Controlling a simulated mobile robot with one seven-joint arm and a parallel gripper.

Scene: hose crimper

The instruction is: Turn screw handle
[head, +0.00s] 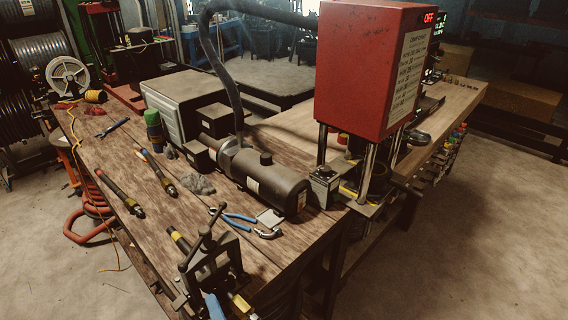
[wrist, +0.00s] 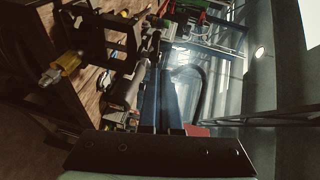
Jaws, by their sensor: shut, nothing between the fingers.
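The screw handle (head: 203,238) is a dark crossbar with knobbed ends, tilted on top of a black clamp frame (head: 232,255) at the bench's near edge. A hose end with a yellow-brass fitting (head: 241,304) is at the frame's lower right; a brass fitting also shows in the wrist view (wrist: 62,69). My gripper's blue fingers (head: 212,302) show at the bottom of the head view, just below and in front of the clamp, apart from the handle. In the wrist view the fingers (wrist: 160,75) are close together and empty. The dark frame (wrist: 112,40) is to their left.
Pliers (head: 238,218), hose pieces (head: 122,194) and a dark cylinder motor (head: 265,180) lie on the wooden bench (head: 150,225) behind the clamp. A red press (head: 365,70) reading OFF stands at the right. Open floor (head: 440,260) lies to the right.

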